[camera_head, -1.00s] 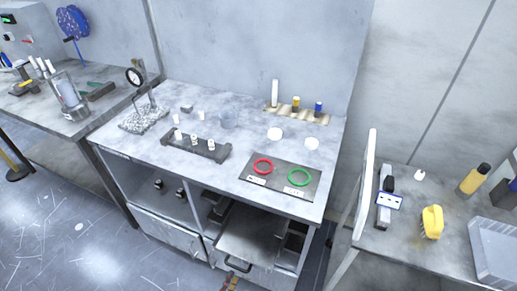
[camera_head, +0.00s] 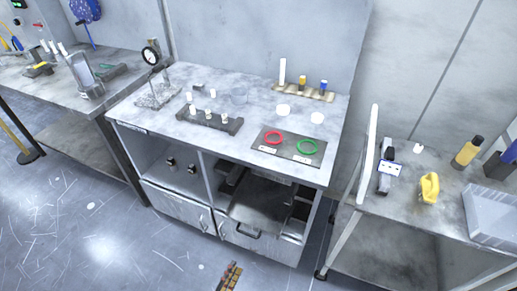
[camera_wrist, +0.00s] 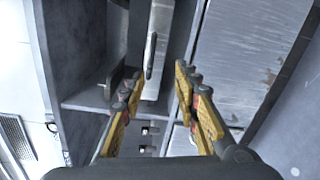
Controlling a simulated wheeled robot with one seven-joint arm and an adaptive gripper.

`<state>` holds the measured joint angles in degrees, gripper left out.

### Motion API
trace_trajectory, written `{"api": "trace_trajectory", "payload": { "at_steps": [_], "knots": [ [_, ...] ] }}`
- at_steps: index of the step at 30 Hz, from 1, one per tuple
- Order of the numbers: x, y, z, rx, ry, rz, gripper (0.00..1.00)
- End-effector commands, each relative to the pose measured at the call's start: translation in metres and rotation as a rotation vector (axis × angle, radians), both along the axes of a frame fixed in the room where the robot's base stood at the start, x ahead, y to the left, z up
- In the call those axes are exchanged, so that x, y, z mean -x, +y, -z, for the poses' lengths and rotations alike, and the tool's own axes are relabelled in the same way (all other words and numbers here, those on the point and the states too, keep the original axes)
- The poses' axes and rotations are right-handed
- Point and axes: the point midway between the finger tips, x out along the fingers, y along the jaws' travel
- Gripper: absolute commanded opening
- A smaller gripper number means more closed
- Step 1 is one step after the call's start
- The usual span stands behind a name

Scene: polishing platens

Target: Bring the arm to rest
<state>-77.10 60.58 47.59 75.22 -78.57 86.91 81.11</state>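My gripper (camera_wrist: 158,88) shows in the wrist view with its two yellow-and-black fingers spread apart. Nothing is between them; beyond the gap lie the cabinet's shelf and drawer fronts. In the head view only part of my gripper (camera_head: 229,277) shows, at the bottom edge, over the floor in front of the cabinet. It is apart from the bench there. The rest of my arm is out of the head view.
The bench (camera_head: 150,125) holds a black sample rack (camera_head: 208,120), a dark mat (camera_head: 262,150) with a red ring (camera_head: 273,137) and a green ring (camera_head: 307,146). Below, a drawer (camera_head: 258,205) stands pulled out. A side table (camera_head: 420,215) is at right. Floor at left is open.

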Motion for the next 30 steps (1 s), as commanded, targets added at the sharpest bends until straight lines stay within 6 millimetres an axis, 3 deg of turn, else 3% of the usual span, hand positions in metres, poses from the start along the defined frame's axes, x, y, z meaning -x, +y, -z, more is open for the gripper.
{"api": "trace_trajectory", "payload": {
  "at_steps": [8,13,20,30],
  "knots": [
    [0.025,-0.055,0.012,0.233,0.195,0.126,0.31],
    [0.045,-0.077,-0.002,0.333,0.35,0.232,0.31],
    [0.065,-0.094,-0.046,0.338,0.595,0.406,0.31],
    [0.081,-0.104,-0.147,0.053,0.974,0.62,0.31]
  ]
}}
